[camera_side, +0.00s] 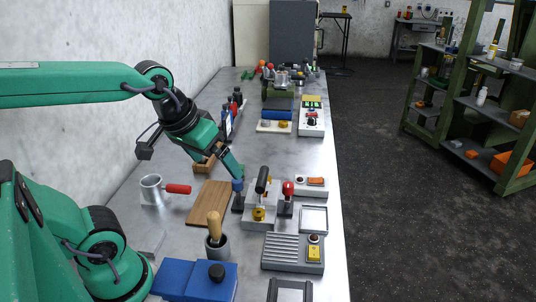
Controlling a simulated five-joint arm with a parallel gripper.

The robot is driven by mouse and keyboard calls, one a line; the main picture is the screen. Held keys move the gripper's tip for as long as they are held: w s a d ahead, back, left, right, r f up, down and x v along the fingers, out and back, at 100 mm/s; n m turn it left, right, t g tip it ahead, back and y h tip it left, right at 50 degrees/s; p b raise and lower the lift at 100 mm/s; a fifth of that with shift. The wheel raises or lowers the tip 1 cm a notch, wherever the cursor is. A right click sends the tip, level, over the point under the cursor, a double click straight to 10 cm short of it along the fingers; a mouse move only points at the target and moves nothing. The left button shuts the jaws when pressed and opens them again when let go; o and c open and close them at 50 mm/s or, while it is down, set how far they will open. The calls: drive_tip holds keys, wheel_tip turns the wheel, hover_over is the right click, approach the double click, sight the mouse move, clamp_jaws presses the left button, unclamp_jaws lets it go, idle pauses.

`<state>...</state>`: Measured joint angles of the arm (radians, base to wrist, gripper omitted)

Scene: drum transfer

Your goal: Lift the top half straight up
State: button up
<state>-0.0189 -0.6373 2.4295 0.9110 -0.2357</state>
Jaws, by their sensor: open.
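A light grey block assembly (260,214) stands on the metal bench, with a black cylindrical handle (262,180) rising tilted from it and a yellow knob (259,214) at its front. It may be the piece with the top half, but I cannot make out a seam between halves. A dark post with a blue top (238,186) stands just left of it, and a dark post with a red ball (287,188) just right. My gripper (237,173) is open, pointing down and right, close above the blue top; I cannot tell whether it touches. It is left of the black handle.
A wooden board (208,203) and a metal cup with a red handle (152,189) lie to the left. A pestle and mortar (216,240), a blue box (198,280) and a ribbed grey unit (290,252) stand in front. An orange-switch box (311,187) is at right.

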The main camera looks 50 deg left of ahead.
drive_tip(key=w+a+f+n+g, duration=0.2)
drive_tip(key=w+a+n, duration=0.1)
drive_tip(key=w+n, duration=0.7)
drive_tip(key=n+g, duration=0.3)
drive_tip(key=n, duration=1)
hover_over(262, 175)
wheel_tip(262, 175, down, 8)
drive_tip(key=shift+s+d+r, duration=0.1)
drive_tip(key=shift+s+d, duration=0.05)
drive_tip(key=shift+w+f+n, duration=0.2)
drive_tip(key=shift+f+n, duration=0.1)
drive_tip(key=shift+n, duration=0.2)
drive_tip(key=shift+f, duration=1.3)
drive_tip(key=shift+f, duration=0.1)
drive_tip(key=shift+f, duration=2.55)
